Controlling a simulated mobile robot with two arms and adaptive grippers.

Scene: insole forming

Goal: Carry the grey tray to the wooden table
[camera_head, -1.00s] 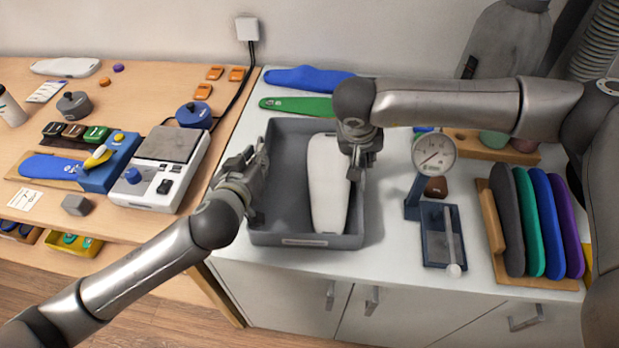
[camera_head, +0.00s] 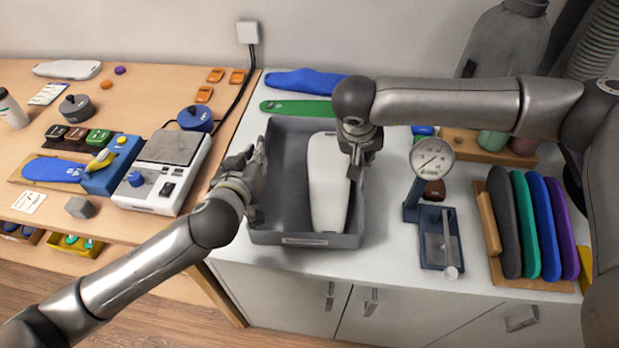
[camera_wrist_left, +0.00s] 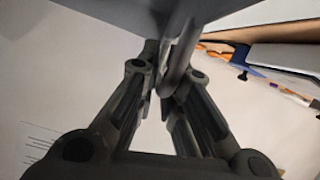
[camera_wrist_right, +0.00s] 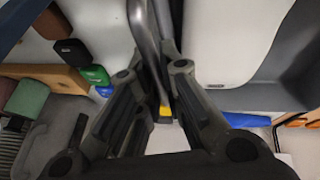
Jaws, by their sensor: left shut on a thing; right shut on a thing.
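The grey tray (camera_head: 268,238) is at the left part of the white counter; I cannot tell whether it rests on it or hangs just above. A long white sole-shaped piece (camera_head: 327,190) lies in its right half. My left gripper (camera_head: 257,180) is shut on the tray's left wall. My right gripper (camera_head: 358,170) is shut on the right wall, seen also in the right wrist view (camera_wrist_right: 163,60). The wooden table (camera_head: 130,235) stands left of the counter.
A dial gauge stand (camera_head: 432,158) and a rack of coloured insoles (camera_head: 520,225) stand right of the tray. Blue and green insoles lie behind it.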

